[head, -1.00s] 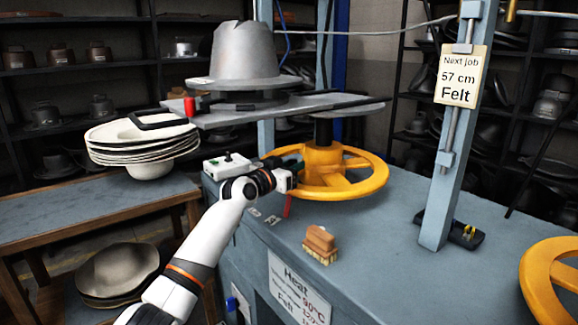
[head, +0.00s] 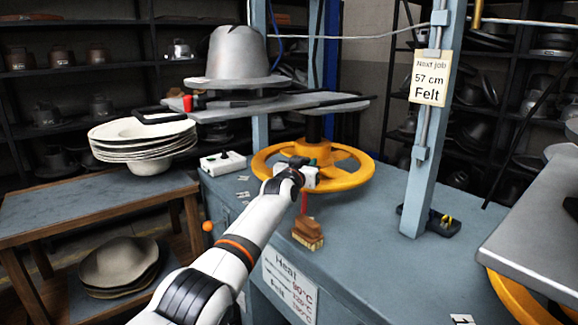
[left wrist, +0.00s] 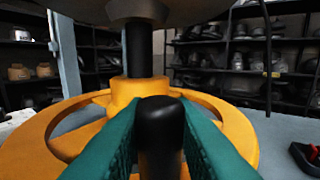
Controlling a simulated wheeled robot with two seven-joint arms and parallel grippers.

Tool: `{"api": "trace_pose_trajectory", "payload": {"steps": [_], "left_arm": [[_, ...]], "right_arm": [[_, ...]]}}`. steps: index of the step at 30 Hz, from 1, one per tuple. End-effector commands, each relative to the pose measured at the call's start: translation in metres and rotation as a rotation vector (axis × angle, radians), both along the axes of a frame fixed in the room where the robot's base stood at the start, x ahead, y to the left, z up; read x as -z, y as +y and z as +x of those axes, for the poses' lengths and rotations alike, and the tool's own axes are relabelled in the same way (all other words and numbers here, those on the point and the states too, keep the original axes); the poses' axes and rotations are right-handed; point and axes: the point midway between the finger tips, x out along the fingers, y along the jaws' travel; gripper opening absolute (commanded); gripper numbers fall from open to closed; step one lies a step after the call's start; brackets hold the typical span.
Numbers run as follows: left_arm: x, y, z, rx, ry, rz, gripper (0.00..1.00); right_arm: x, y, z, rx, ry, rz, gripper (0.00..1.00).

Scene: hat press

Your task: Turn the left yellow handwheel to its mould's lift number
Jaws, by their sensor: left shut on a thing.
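The left yellow handwheel (head: 350,178) lies flat on a dark upright screw above the blue-grey bench. My left gripper (head: 308,176) is at the wheel's near side. In the left wrist view its teal fingers (left wrist: 160,125) are shut on a black upright knob (left wrist: 160,108), with the yellow wheel (left wrist: 236,135) around and behind it. A grey metal hat mould (head: 238,52) sits on a plate (head: 300,108) above the wheel. I see no readable lift number on the mould. My right gripper is not in view.
A brown brush (head: 308,235) stands on the bench near my left arm. A blue post (head: 427,150) carries a "57 cm Felt" card (head: 430,78). A grey plate (head: 540,220) hangs over another yellow wheel (head: 515,300) at right. Stacked hat brims (head: 140,135) are left.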

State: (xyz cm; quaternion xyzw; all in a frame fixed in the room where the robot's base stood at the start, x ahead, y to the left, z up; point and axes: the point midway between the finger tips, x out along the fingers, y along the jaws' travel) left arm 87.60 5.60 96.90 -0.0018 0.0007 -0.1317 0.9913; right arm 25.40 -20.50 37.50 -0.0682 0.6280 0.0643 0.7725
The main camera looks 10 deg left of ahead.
Motion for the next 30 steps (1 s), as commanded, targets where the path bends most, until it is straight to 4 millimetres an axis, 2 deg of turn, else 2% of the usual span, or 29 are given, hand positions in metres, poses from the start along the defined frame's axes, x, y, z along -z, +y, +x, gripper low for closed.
{"api": "trace_pose_trajectory", "payload": {"steps": [1, 4, 16, 17, 20, 30], "left_arm": [[-0.0046, -0.0115, -0.0018, 0.011, -0.006, -0.007, 0.00], [-0.0049, -0.0170, -0.0023, 0.014, -0.008, -0.004, 0.00], [-0.0034, -0.0199, -0.0028, 0.016, -0.005, -0.004, 0.00], [-0.0033, -0.0200, -0.0029, 0.016, -0.005, -0.004, 0.26], [-0.0029, -0.0193, -0.0027, 0.015, -0.004, -0.003, 0.42], [-0.0011, -0.0159, -0.0019, 0.011, -0.002, 0.000, 0.43]], "right_arm": [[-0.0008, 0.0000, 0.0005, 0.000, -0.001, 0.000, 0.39], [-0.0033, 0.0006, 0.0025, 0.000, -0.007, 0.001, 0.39], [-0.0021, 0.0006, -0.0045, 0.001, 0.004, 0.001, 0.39], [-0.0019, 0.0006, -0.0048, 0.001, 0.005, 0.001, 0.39], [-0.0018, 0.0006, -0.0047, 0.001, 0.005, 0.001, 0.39], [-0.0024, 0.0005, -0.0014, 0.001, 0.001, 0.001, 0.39]]}}
